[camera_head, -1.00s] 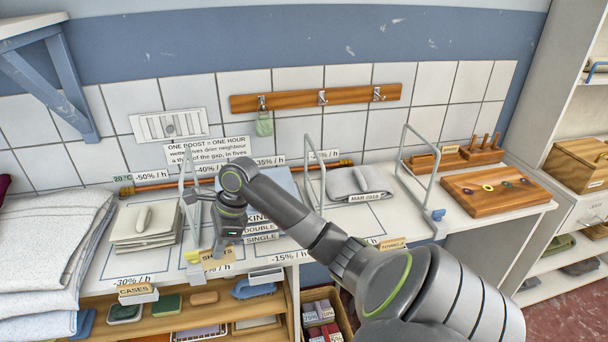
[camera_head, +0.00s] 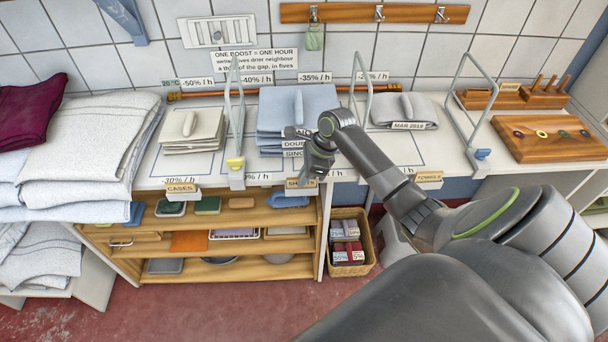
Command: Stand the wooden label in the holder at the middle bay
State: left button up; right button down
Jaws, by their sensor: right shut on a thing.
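The wooden label (camera_head: 296,184), marked "SHEETS", is at the front edge of the middle bay. My right gripper (camera_head: 308,173) is shut on it from above. The white holder (camera_head: 302,193) on the shelf edge shows just below and behind the label. I cannot tell whether the label sits in the holder or is just over it. A blue folded stack (camera_head: 284,112) lies in the middle bay behind my gripper, which partly covers its size card. My left gripper is not in view.
Wire dividers stand left (camera_head: 236,120) and right (camera_head: 362,85) of the middle bay. The "CASES" label (camera_head: 181,188) and "TOWELS" label (camera_head: 429,177) stand at the neighbouring bays. A basket (camera_head: 349,257) stands below on the floor.

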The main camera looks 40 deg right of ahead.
jog(key=c, duration=1.6)
grip_release()
jog(key=shift+o, duration=0.3)
jog(key=shift+f, duration=0.1)
jog(key=shift+d+r, duration=0.15)
jog(key=shift+r, duration=0.3)
jog(key=v, duration=1.1)
jog(key=shift+r+b, duration=0.2)
jog(key=shift+b, duration=0.25)
jog(key=shift+s+f, duration=0.1)
jog(key=shift+s, duration=0.05)
